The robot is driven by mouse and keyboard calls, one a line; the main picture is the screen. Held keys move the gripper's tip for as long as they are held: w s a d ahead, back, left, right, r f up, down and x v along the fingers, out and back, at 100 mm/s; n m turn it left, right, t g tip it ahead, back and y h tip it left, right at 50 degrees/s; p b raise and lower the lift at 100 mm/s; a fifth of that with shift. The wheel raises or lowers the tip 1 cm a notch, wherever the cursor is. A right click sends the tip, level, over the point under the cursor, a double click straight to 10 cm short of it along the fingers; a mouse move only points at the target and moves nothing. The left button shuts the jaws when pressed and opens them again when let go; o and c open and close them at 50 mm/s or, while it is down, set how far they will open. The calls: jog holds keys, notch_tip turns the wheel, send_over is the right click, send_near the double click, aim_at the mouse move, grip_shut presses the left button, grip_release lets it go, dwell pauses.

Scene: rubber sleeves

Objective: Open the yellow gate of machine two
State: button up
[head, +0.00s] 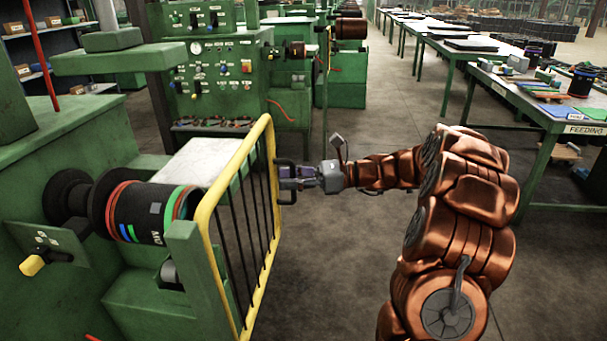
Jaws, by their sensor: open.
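The yellow gate (208,232) has a yellow frame with black bars and stands in front of the green machine (140,300) at the left. Its black handle (286,182) is on the far upright, facing right. My gripper (288,178) is at the handle, with its fingers pointing left. It is open, and I cannot tell whether the handle is between the fingers or touching them. A black roller with coloured bands (140,212) sits on the machine behind the gate.
A green control cabinet (215,75) with dials and knobs stands beyond the gate. A table marked FEEDING (540,115) with tools stands at the right. The grey floor (340,270) between gate and table is clear apart from my arm.

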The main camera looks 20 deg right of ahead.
jog(key=shift+a, duration=0.1)
jog(key=shift+w+f, duration=0.1)
jog(key=shift+w+d+f, duration=0.15)
jog(key=shift+d, duration=0.1)
jog(key=shift+c, duration=0.6)
jog(key=shift+w+d+f, duration=0.15)
jog(key=shift+w+d, duration=0.1)
jog(key=shift+d, duration=0.25)
jog(key=c, duration=0.4)
jog(key=shift+c, duration=0.5)
grip_shut()
